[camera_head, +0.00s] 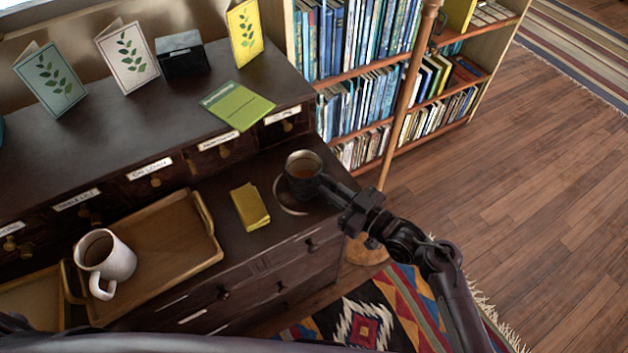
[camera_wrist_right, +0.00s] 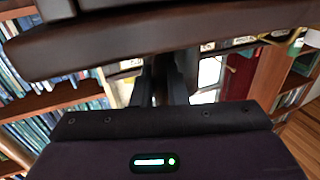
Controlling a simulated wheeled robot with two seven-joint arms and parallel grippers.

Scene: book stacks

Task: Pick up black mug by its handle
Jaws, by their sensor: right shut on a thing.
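The black mug (camera_head: 301,181), with brown liquid inside, is at the right end of the dark cabinet top, over a round coaster or saucer (camera_head: 287,209). I cannot tell whether its base touches that. My right gripper (camera_head: 335,190) reaches in from the right and is shut at the mug's handle side; the handle is hidden by the fingers. In the right wrist view the fingers (camera_wrist_right: 165,85) show close together and dark, and the mug cannot be made out. My left gripper is not in view.
A yellow booklet (camera_head: 250,207) lies left of the mug. A wooden tray (camera_head: 207,259) holds a white mug (camera_head: 105,262) further left. Cards and a green booklet (camera_head: 237,106) are on the upper shelf. A brown pole (camera_head: 405,98) stands by the bookcase (camera_head: 365,137).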

